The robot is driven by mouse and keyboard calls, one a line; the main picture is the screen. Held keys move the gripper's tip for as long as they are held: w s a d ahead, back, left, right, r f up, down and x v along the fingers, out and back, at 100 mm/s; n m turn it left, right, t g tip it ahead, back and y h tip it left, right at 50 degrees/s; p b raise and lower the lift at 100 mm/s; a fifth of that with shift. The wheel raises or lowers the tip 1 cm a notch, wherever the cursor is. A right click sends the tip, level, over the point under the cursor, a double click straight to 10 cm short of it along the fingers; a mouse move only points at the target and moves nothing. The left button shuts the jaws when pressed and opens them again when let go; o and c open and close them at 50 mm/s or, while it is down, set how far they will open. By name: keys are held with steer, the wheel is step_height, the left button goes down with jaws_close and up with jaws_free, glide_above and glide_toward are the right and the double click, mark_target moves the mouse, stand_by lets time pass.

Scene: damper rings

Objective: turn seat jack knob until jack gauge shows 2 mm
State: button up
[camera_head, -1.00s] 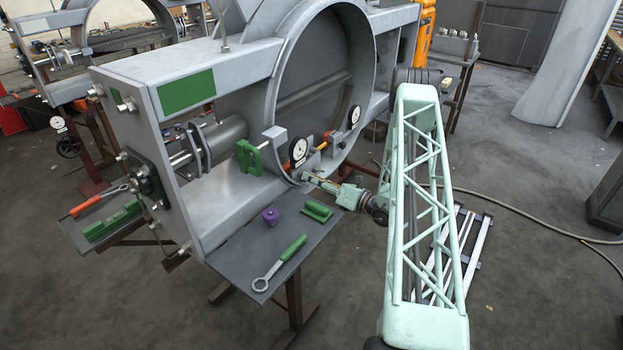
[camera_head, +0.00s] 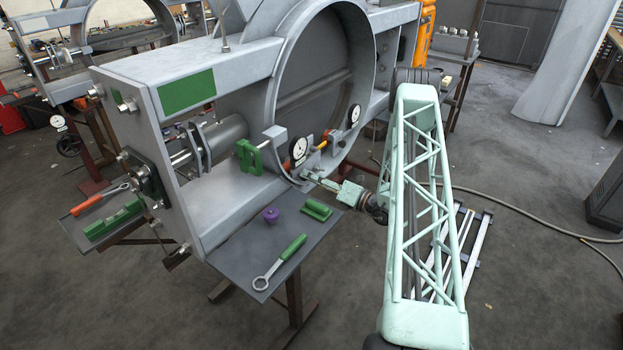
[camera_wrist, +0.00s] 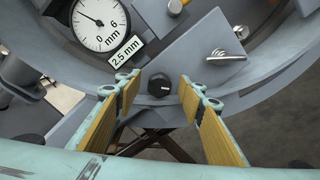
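In the head view my gripper (camera_head: 310,177) is at the ring's lower lip, just below a gauge (camera_head: 298,148). The knob is too small to make out there.
A second gauge (camera_head: 353,115) stands farther right on the ring. A shelf (camera_head: 235,250) holds a green-handled wrench (camera_head: 280,262), a purple knob (camera_head: 271,215) and a green block (camera_head: 318,209).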

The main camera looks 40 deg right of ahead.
steer(key=shift+v, duration=1.15)
stand_by(0.4)
steer(key=shift+v, duration=2.85)
steer(key=shift+c, duration=0.7)
